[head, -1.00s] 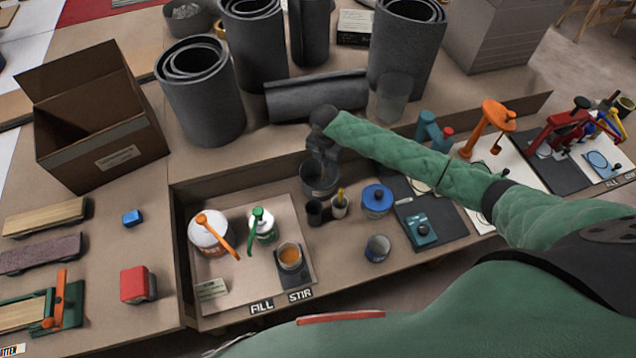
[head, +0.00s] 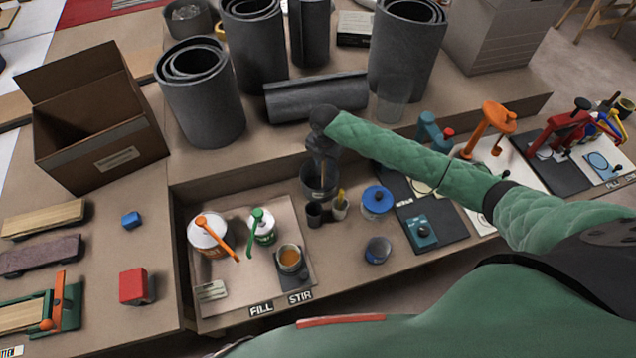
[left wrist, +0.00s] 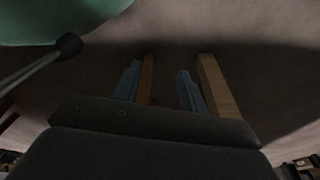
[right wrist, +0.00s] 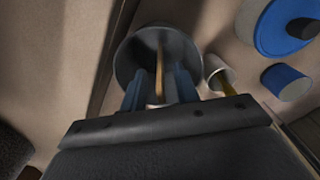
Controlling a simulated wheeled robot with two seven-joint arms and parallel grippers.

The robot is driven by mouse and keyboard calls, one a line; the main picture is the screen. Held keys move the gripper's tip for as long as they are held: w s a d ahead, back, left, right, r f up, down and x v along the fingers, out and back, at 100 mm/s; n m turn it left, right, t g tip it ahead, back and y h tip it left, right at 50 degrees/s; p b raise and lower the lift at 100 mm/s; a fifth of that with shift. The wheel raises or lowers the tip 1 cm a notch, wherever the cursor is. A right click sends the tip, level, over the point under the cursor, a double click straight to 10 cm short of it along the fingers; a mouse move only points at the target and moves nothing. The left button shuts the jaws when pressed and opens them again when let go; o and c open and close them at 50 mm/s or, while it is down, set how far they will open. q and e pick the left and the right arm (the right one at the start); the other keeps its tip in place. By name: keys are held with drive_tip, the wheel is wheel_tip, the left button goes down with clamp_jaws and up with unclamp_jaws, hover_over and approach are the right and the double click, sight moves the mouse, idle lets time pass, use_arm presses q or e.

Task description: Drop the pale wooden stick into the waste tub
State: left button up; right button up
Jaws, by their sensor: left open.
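The waste tub (head: 306,190) is a small dark grey round tub at the back of the bench tray, and it also shows in the right wrist view (right wrist: 128,58). My right gripper (head: 322,158) is above the tub, pointing down into it. In the right wrist view, the pale wooden stick (right wrist: 160,62) stands between the fingers of this gripper (right wrist: 161,88), with its far part over the tub's mouth. My left gripper (left wrist: 160,88) is open and empty, and outside the head view.
A blue-lidded jar (head: 377,201) is to the right. Grey rolls (head: 318,97) lie and stand behind. A paint can (head: 208,240) sits on the left mat.

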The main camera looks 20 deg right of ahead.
use_arm(q)
drive_tip(key=w+d+r+b, duration=0.2)
drive_tip(key=w+r, duration=0.1)
drive_tip(key=r, duration=0.1)
drive_tip(key=shift+d+r, duration=0.25)
drive_tip(key=shift+r, duration=0.15)
use_arm(e)
drive_tip(key=shift+r, duration=3.55)
drive_tip(key=shift+f, duration=0.1)
